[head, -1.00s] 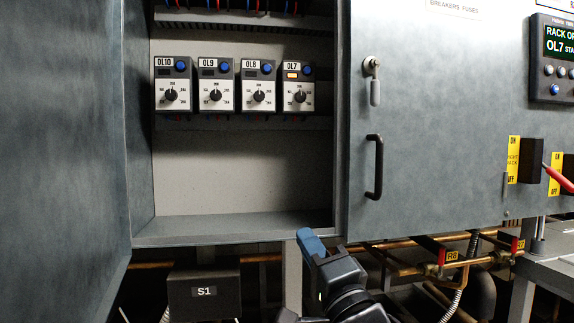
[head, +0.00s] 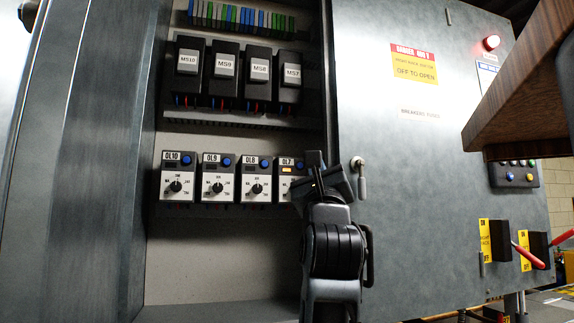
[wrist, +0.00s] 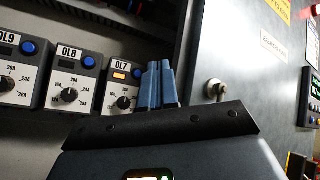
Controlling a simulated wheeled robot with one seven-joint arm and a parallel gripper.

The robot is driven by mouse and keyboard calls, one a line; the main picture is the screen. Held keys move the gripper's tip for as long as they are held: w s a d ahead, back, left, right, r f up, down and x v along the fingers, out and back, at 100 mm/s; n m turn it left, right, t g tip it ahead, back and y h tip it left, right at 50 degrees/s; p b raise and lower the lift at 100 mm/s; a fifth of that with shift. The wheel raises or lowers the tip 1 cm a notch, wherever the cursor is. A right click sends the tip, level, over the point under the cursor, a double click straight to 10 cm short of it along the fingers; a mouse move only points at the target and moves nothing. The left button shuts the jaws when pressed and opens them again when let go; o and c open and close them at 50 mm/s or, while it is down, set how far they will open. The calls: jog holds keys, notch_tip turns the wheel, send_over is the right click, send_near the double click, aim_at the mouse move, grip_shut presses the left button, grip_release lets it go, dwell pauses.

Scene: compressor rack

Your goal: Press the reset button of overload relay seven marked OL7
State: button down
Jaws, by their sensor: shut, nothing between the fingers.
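Overload relay OL7 (head: 287,187) is the rightmost in a row of relays inside the open cabinet. It also shows in the wrist view (wrist: 118,98), with a lit amber window (wrist: 122,75), a black dial and a blue button (wrist: 138,73). My gripper (head: 315,160) is just right of OL7, in front of the cabinet opening's right edge. In the wrist view its blue fingers (wrist: 160,66) are together and empty, just right of the blue button and partly covering the relay's right side. I cannot tell the gap in depth between fingertips and relay.
Relay OL8 (head: 257,187) stands left of OL7, with starters such as MS7 (head: 290,76) above. The closed right door (head: 420,190) has a key lock (head: 358,165) close to my gripper. The open left door (head: 85,170) bounds the other side.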

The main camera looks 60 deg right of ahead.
aim_at(300, 165)
jog(key=shift+s+r+m+g, duration=0.3)
jog(key=shift+r+m+g, duration=0.1)
jog(key=shift+r+m, duration=0.4)
jog(key=w+d, duration=0.5)
jog(key=d, duration=0.1)
jog(key=shift+w+d+b, duration=0.3)
jog(key=shift+w+b, duration=0.05)
jog(key=shift+w, duration=0.05)
jog(key=shift+w+d+f+b, duration=0.1)
jog(key=shift+d+b, duration=0.05)
jog(key=shift+b, duration=0.15)
dwell(1.6)
jog(key=shift+w+d, duration=0.15)
